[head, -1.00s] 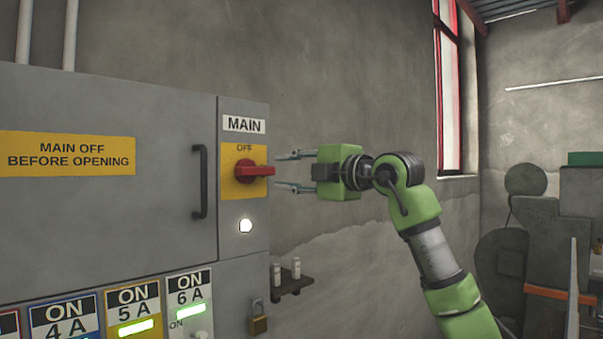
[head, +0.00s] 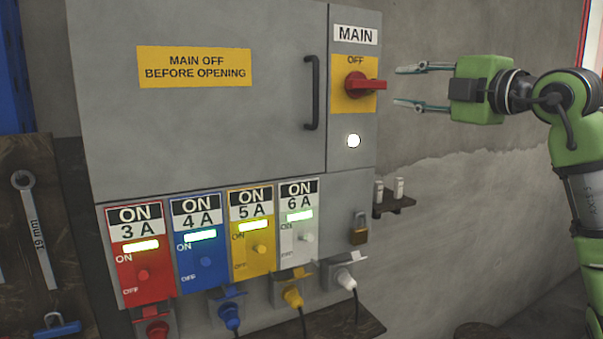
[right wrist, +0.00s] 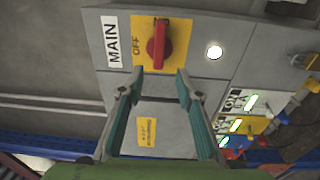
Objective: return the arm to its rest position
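My right gripper (head: 422,87) is open and empty, its two fingers pointing left at the red main switch (head: 364,85). A gap shows between the fingertips and the switch handle. The handle sticks out to the right on its yellow plate, below the word OFF. In the right wrist view, the switch (right wrist: 159,44) lies just beyond the two open fingertips (right wrist: 153,80), with nothing between them. My right arm comes in from the right edge in the head view. My left gripper is not in view.
The grey cabinet (head: 220,130) has a black door handle (head: 312,92) and a white lit lamp (head: 353,141). Lit breaker panels marked 3 A to 6 A line its lower part. A padlock (head: 359,230) and a small shelf (head: 395,205) sit right of them. A wrench (head: 37,230) hangs at left.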

